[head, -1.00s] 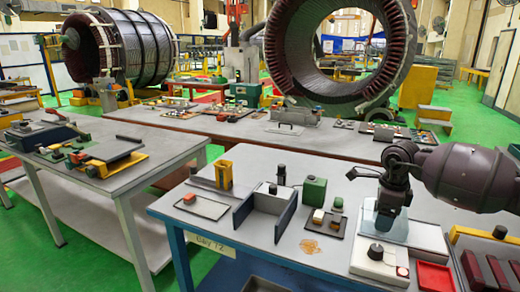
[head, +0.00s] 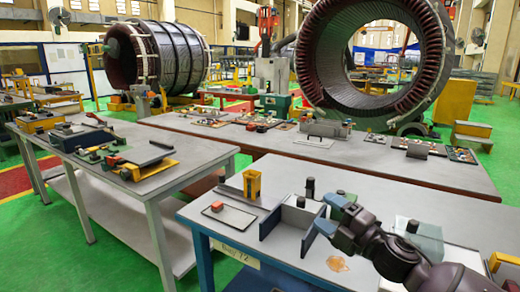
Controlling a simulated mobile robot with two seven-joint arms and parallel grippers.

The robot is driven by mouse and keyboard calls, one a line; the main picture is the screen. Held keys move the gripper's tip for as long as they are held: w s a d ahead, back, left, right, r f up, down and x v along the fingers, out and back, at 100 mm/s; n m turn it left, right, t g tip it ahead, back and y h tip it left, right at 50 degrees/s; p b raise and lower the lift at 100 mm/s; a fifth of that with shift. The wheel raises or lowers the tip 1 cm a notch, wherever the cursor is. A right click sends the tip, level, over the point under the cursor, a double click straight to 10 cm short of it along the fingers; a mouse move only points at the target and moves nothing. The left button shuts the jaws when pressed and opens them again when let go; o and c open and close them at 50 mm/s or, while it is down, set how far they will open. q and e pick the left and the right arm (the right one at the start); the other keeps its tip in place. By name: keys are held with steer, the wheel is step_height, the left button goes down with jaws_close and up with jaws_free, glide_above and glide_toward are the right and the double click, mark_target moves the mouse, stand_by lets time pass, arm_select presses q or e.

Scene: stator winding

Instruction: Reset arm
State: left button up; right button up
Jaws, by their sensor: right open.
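My right gripper (head: 329,213) points left over the right part of the blue-legged workbench (head: 215,238). Its two pale blue fingers are apart, with nothing seen between them. The fingertips are close to the right side of the grey angled plates (head: 285,222); I cannot tell whether they touch. My dark right arm comes in from the lower right corner and hides much of the bench's right side. My left gripper is not in view.
A yellow block (head: 252,184) and a tray with a red piece (head: 217,206) are left on the bench. A clear plate (head: 425,239) stands behind my arm. A grey table (head: 140,150) is at left. A large stator ring (head: 310,60) is behind.

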steer(key=s+d+f+m+t+h, duration=0.1)
steer(key=s+d+f+m+h, duration=0.3)
steer(key=f+m, duration=0.5)
steer(key=s+d+f+m+h, duration=0.3)
steer(key=s+f+m+h, duration=0.3)
steer(key=f+m, duration=0.25)
steer(key=s+d+f+m+g+h, duration=0.2)
steer(key=s+f+m, duration=0.1)
steer(key=s+f, duration=0.5)
steer(key=s+d+f+m+g+h, duration=0.2)
steer(key=s+f, duration=0.7)
steer(key=s, duration=0.5)
steer(key=shift+s+d+m, duration=0.3)
steer(key=shift+d+m, duration=0.2)
steer(key=shift+m, duration=0.65)
